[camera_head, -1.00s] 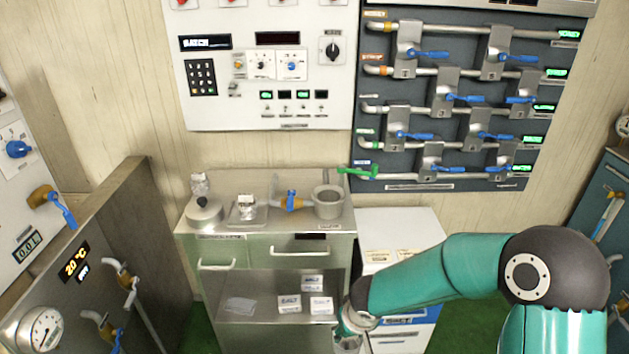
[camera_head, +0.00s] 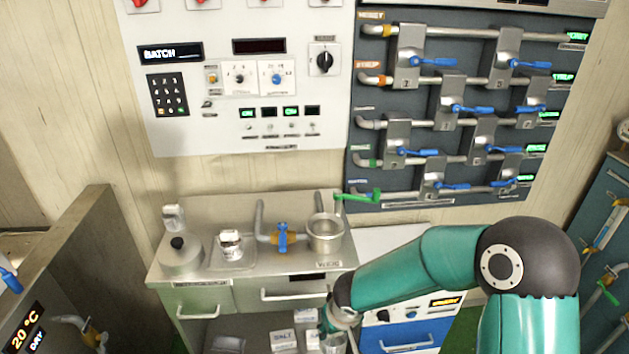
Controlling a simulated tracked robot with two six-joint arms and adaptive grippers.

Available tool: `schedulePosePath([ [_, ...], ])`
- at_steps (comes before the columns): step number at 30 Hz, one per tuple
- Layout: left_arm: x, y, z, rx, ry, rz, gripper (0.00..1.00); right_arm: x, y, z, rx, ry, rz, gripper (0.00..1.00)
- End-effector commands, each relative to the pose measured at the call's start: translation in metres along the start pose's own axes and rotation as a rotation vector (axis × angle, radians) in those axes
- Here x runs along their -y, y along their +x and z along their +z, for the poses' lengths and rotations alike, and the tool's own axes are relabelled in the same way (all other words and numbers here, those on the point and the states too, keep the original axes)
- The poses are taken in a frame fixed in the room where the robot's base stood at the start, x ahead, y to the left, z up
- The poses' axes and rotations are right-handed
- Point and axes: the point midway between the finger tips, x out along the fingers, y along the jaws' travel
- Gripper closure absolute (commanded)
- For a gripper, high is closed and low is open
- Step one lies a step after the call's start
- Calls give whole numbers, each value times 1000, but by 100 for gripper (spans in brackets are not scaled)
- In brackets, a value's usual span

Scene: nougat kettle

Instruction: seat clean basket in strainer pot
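My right arm comes in from the right and reaches down in front of the counter. Its gripper (camera_head: 333,338) is at the bottom edge of the picture, in front of the lower shelf. A grey, cylinder-like shape shows at its fingers and is cut off by the edge; I cannot tell whether it is a basket or part of the gripper. An open metal pot (camera_head: 325,234) stands upright at the right end of the counter, above and behind the gripper. I cannot tell whether it is the strainer pot. My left gripper is not in view.
The steel counter (camera_head: 215,284) also carries a lidded pot (camera_head: 181,257), a small white-labelled jar (camera_head: 231,244) and a pipe with a blue valve (camera_head: 282,237). Labelled packets lie on the lower shelf.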

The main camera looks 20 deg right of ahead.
Motion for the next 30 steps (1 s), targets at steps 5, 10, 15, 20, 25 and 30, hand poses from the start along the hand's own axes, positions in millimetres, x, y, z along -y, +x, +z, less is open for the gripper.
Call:
schedulePosePath([
  [5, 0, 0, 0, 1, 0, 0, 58, 4, 0, -2, 0, -7, -3, 100],
  [10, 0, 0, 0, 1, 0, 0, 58, 7, 1, -3, 0, -16, -5, 100],
  [15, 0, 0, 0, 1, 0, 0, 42, 8, 0, -5, 0, -13, -4, 100],
  [20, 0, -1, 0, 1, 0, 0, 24, -9, -18, -5, -4, 92, 29, 100],
  [25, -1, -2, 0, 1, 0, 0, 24, -39, -59, -10, -8, 300, 90, 100],
  [30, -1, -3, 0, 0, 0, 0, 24, -57, -102, -16, -7, 460, 139, 100],
])
